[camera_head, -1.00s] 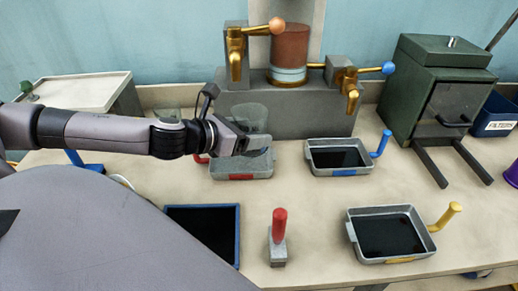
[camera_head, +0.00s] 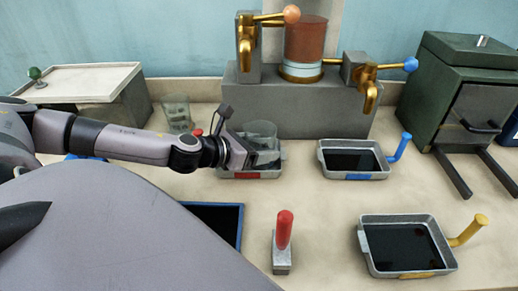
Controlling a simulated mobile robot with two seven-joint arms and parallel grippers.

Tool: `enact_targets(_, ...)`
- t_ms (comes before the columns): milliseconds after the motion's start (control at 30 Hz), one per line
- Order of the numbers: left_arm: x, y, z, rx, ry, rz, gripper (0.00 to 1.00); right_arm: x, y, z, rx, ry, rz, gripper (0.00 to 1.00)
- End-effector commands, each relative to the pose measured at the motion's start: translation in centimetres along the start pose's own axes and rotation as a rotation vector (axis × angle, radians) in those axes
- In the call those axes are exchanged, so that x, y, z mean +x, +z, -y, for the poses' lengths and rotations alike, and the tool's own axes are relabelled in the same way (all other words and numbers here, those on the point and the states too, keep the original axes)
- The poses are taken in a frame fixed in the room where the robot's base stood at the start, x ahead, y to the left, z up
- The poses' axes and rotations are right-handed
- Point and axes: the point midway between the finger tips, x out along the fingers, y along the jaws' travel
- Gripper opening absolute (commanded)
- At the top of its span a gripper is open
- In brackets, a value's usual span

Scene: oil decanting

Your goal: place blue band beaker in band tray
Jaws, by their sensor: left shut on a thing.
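A clear beaker (camera_head: 262,131) is at the tip of my left gripper (camera_head: 246,154), which is shut on it. The beaker is over or in the tray with the red label (camera_head: 240,175); I cannot tell whether it touches the tray. No blue band can be made out on it. The tray with a blue label (camera_head: 359,177) and a blue handle stands to the right, with a dark inside and nothing standing in it. Another clear beaker (camera_head: 177,112) stands on the counter behind my left arm. My right gripper is not in view.
A yellow-handled tray (camera_head: 365,244) is at the front right. A red-topped post (camera_head: 283,240) and a blue-rimmed dark tray (camera_head: 241,226) are at the front. The tap stand (camera_head: 300,108) is behind. A green box (camera_head: 455,90) is at the right.

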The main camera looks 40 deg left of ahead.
Motion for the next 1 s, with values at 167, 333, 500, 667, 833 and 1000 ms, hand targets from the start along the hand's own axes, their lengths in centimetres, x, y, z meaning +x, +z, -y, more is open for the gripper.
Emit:
enact_targets(167, 0.0, 0.1, 0.0, 0.0, 0.0, 0.002, 0.35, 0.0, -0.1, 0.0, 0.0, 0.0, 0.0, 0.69)
enact_targets(333, 0.1, -0.3, 0.0, -0.001, 0.001, 0.001, 0.35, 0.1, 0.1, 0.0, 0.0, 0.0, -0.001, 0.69)
enact_targets(500, 0.1, -0.2, 0.0, -0.001, 0.001, 0.0, 0.82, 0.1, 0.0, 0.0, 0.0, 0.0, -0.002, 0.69)
enact_targets(667, 0.1, -0.1, 0.0, 0.0, 0.001, 0.001, 0.82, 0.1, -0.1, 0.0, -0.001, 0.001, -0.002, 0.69)
enact_targets(833, -0.4, -0.1, -0.1, 0.001, 0.004, -0.002, 0.82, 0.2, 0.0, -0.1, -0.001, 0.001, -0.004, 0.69)
enact_targets(1000, -1.8, -0.3, -0.3, 0.004, 0.007, -0.003, 0.82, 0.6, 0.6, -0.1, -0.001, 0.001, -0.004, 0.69)
